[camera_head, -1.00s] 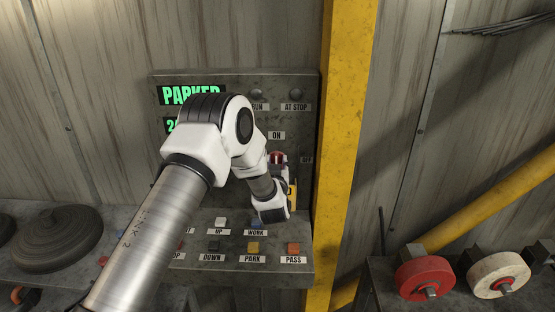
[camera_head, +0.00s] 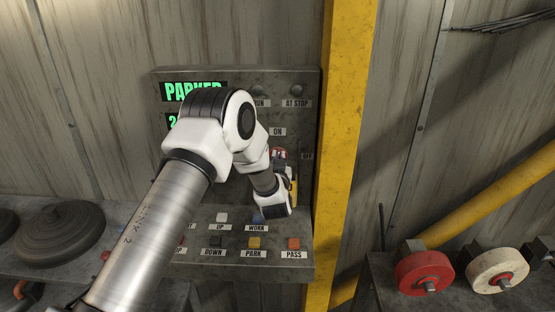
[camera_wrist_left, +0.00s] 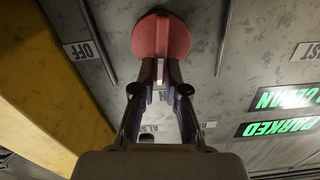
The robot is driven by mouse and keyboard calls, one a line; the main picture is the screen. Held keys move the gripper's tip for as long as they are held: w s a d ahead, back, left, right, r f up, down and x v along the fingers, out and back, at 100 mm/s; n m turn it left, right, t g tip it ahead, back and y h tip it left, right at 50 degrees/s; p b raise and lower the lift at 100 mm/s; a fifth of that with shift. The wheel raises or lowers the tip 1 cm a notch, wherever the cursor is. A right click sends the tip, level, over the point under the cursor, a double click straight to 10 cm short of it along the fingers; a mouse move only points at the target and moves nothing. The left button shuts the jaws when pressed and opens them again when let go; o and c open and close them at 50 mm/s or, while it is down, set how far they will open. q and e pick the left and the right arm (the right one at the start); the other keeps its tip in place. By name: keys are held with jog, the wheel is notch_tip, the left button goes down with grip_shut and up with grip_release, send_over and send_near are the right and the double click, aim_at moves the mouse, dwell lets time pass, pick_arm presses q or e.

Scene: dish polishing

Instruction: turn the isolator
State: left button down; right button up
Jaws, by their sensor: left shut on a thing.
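The isolator is a round red knob (camera_head: 279,153) on the upright grey panel, between the ON label (camera_head: 278,132) above and the OFF label (camera_head: 307,156) to its right. In the left wrist view its red disc (camera_wrist_left: 160,35) is at the top centre, with a pale stripe running down between my fingers; the OFF label (camera_wrist_left: 83,50) is to its left. My left gripper (camera_wrist_left: 161,75) is shut on the isolator's handle. In the head view my left gripper (camera_head: 285,172) is partly hidden behind its own wrist. My right gripper is not in view.
The panel has a green PARKED display (camera_head: 190,89), partly covered by my arm, and lamps above. A shelf of push buttons, including PARK (camera_head: 254,243) and PASS (camera_head: 293,243), lies just below my wrist. A yellow post (camera_head: 343,150) stands close on the right.

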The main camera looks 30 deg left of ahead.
pick_arm(q)
jog(key=m, duration=0.8)
jog(key=d+f+m, duration=0.1)
jog(key=m, duration=0.3)
jog(key=shift+w+d, duration=0.1)
jog(key=shift+w, duration=0.3)
jog(key=shift+w+f+m, duration=0.1)
jog(key=shift+f+m, duration=0.05)
jog(key=shift+m, duration=0.9)
jog(key=shift+f+m, duration=0.1)
jog(key=shift+m, duration=0.95)
